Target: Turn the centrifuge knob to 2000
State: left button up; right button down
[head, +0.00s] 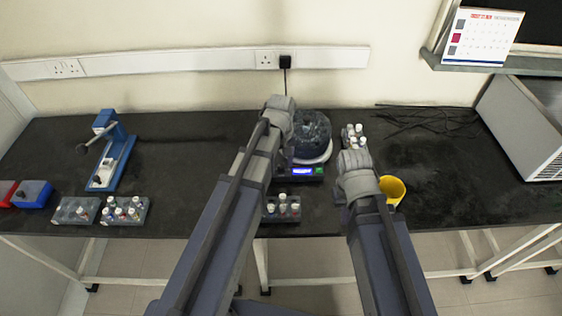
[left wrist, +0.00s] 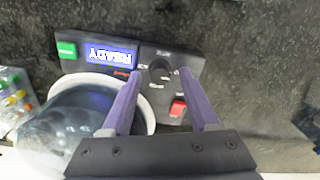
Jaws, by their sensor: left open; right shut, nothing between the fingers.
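The centrifuge (head: 313,135) stands on the black bench, partly behind my left arm in the head view. In the left wrist view its panel appears upside down, with a lit display (left wrist: 108,55) reading READY, a green button (left wrist: 66,50) and a red button (left wrist: 178,107). The dark round knob (left wrist: 160,70) sits on this panel, with small markings around it that are too blurred to read. My left gripper (left wrist: 160,73) is open, its two purple fingers on either side of the knob; whether they touch it I cannot tell. My right gripper's fingers are hidden behind its arm in the head view.
A tube rack (head: 283,208) is in front of the centrifuge and another (head: 354,140) to its right. A yellow cup (head: 393,189) stands beside my right arm. A blue device (head: 112,152) and more racks (head: 124,211) are at the left.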

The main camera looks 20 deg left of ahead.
aim_at(281, 165)
pick_arm(q)
notch_tip(281, 165, up, 8)
jog(key=p, duration=0.7)
jog(key=shift+f, duration=0.15)
jog(key=s+d+m+y, duration=0.1)
jog(key=s+d+m, duration=0.9)
jog(key=s, duration=0.4)
jog(key=shift+s, duration=0.3)
jog(key=shift+d, duration=0.1)
